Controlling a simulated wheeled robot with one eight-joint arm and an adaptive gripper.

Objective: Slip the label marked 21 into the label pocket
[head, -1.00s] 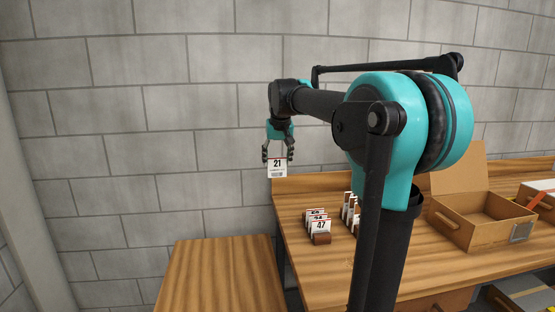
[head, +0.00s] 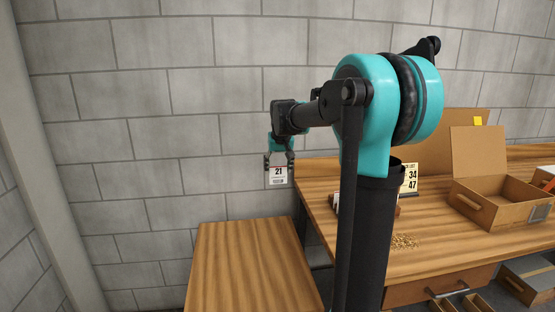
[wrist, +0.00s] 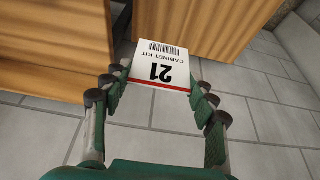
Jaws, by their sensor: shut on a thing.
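The label marked 21 (head: 278,175) is a white card with a red stripe and a barcode. My gripper (head: 279,160) is shut on its top edge and holds it upright in the air, in front of the grey wall. In the wrist view the label (wrist: 160,65) reads "21 CABINET KIT" upside down between my fingertips, above the floor near the wooden furniture.
A bare wooden surface (head: 250,265) stands at the lower left. The workbench (head: 440,245) carries a sign with 34 and 47 (head: 411,178) and a small pile of bits (head: 404,241). My arm hides part of the bench and the other labels.

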